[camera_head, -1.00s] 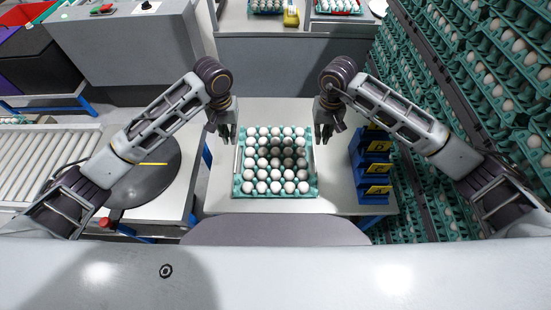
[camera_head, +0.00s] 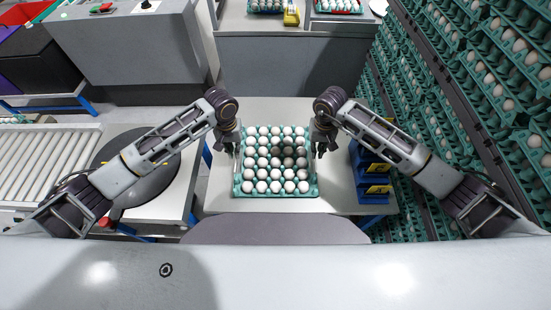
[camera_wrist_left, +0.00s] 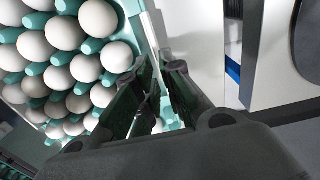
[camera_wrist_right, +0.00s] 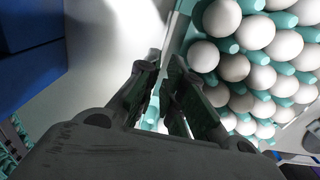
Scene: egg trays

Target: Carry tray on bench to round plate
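The teal tray (camera_head: 276,194) full of white eggs sits on the bench (camera_head: 335,190). The dark round plate (camera_head: 150,192) is on the table at the left, partly under my left arm. My left gripper (camera_head: 235,150) is at the tray's left edge; in the left wrist view its fingers (camera_wrist_left: 160,68) stand apart, with the tray's rim showing between them. My right gripper (camera_head: 318,150) is at the tray's right edge; in the right wrist view its fingers (camera_wrist_right: 160,65) are also apart, with a strip of teal rim between them. Contact with the rim cannot be made out.
Blue bins (camera_head: 373,175) with yellow labels stand on the bench right of the tray. Racks of egg trays (camera_head: 475,100) line the right side. A roller conveyor (camera_head: 40,155) lies left of the round plate. A grey stool seat (camera_head: 275,230) is in front of the bench.

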